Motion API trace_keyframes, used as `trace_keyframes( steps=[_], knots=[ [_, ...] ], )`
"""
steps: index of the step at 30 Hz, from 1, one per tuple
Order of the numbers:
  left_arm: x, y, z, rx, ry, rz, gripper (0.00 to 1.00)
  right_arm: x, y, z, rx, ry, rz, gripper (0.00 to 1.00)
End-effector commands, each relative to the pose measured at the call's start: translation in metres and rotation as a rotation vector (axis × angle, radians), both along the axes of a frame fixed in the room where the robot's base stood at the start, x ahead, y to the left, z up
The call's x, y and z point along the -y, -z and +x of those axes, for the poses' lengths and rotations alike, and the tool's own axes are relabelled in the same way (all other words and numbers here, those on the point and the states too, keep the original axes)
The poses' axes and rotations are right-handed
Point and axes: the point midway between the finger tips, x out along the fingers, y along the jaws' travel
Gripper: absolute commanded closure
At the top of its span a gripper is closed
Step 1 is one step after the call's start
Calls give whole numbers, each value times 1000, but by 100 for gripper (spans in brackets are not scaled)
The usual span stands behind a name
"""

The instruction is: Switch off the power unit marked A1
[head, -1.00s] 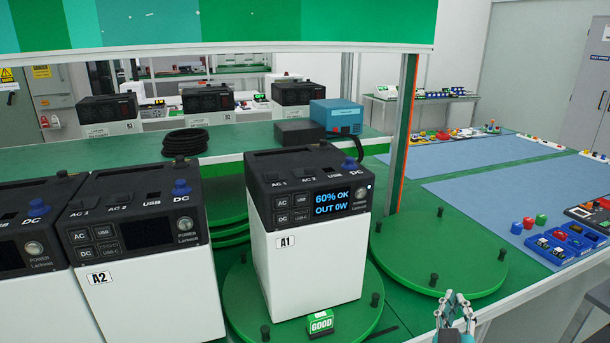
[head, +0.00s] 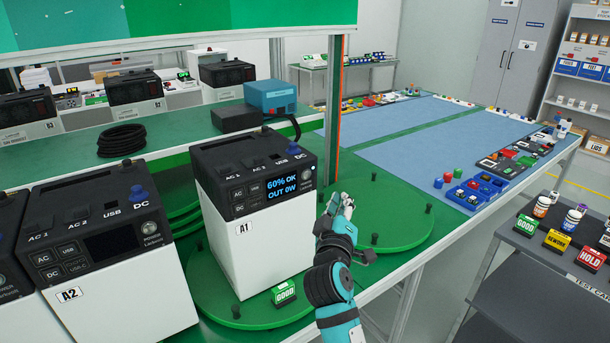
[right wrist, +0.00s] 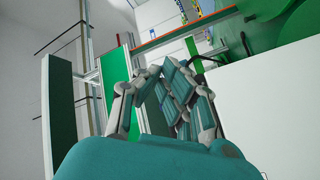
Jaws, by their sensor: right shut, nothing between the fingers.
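The power unit marked A1 (head: 262,243) stands upright on a green turntable (head: 215,300) in the head view. It has a white body and a black top, and its lit screen (head: 282,187) reads "60% OK, OUT 0W". The POWER button (head: 307,174) sits right of the screen. My right gripper (head: 345,200) is shut and empty, just right of A1 and apart from it. In the right wrist view, the closed fingers (right wrist: 160,75) show beside A1's white side (right wrist: 265,110). My left gripper is not in view.
Unit A2 (head: 130,295) stands left of A1 with a dark screen. A green GOOD block (head: 285,293) sits in front of A1. An empty green turntable (head: 400,228) lies to the right. A blue box (head: 270,97) and a coiled black cable (head: 122,140) are behind.

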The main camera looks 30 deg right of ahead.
Motion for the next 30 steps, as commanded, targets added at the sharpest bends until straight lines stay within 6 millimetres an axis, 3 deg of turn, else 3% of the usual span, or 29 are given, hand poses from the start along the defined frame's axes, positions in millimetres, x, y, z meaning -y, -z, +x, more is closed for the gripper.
trace_keyframes(
  steps=[5, 18, 30],
  knots=[
    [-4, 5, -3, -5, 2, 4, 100, -1, 1, 13, 2, -1, -1, 100],
    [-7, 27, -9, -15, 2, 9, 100, -6, 2, 71, 2, -1, -1, 100],
    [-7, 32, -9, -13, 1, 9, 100, -7, 0, 87, 1, -1, 0, 100]
  ],
)
